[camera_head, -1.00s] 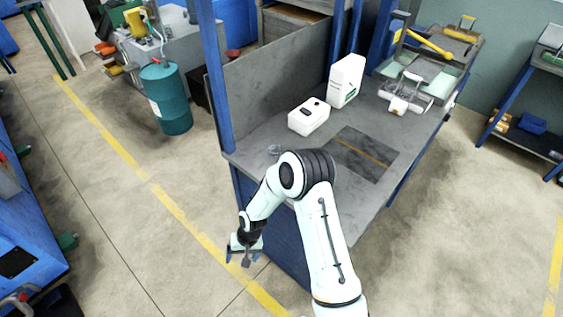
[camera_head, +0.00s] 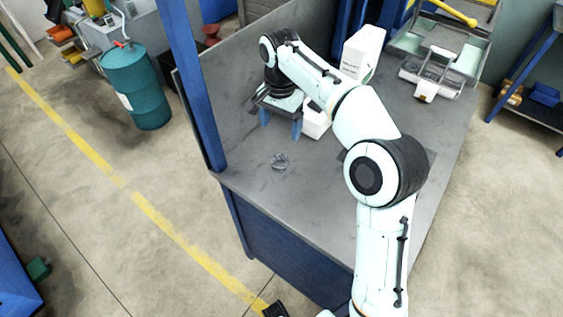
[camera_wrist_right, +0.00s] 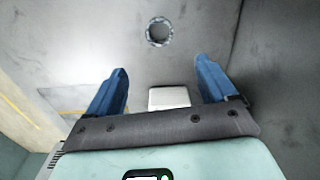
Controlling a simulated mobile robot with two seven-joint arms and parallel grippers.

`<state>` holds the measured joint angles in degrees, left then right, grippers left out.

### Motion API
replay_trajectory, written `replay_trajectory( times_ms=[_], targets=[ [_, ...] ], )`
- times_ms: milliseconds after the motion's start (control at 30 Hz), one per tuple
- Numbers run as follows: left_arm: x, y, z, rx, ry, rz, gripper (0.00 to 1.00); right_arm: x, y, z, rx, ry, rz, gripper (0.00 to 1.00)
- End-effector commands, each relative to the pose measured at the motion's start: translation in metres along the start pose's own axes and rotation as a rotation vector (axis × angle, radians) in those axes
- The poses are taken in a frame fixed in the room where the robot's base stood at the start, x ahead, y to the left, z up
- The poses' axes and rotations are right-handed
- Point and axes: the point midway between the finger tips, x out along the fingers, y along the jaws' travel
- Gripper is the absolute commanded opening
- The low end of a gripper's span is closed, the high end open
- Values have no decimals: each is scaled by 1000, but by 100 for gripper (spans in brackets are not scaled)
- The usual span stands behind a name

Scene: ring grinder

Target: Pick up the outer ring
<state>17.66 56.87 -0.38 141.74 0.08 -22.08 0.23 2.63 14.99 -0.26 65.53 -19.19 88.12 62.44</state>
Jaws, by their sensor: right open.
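The outer ring (camera_head: 280,161), a small grey ring, lies flat on the grey workbench top (camera_head: 330,215) near its left front corner. In the right wrist view the ring (camera_wrist_right: 159,32) is beyond the fingertips, between their lines, with nothing touching it. My right gripper (camera_head: 281,125) is open and empty above the bench, with its blue fingers pointing down, farther back than the ring. Both blue fingers of the right gripper (camera_wrist_right: 161,66) show spread apart in the wrist view. My left gripper is not seen.
A low white box (camera_head: 316,121) stands close beside my right gripper, partly hidden by my arm. A blue post (camera_head: 190,85) rises at the bench's left edge. The bench around the ring is clear.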

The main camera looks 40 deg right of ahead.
Motion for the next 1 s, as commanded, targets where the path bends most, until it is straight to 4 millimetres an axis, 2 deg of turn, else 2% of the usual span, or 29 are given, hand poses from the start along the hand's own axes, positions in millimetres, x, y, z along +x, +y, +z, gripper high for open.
replay_trajectory(
  times_ms=[167, 400, 667, 1000],
  targets=[
    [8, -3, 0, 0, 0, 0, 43, 22, 1, 1, -1, -2, 3, 85],
    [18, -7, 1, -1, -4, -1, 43, 67, 1, 1, -1, -3, 4, 85],
    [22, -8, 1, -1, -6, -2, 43, 87, 1, 1, -2, -1, 1, 85],
    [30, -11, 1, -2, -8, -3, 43, 132, 4, 4, -2, -2, 2, 85]
  ],
)
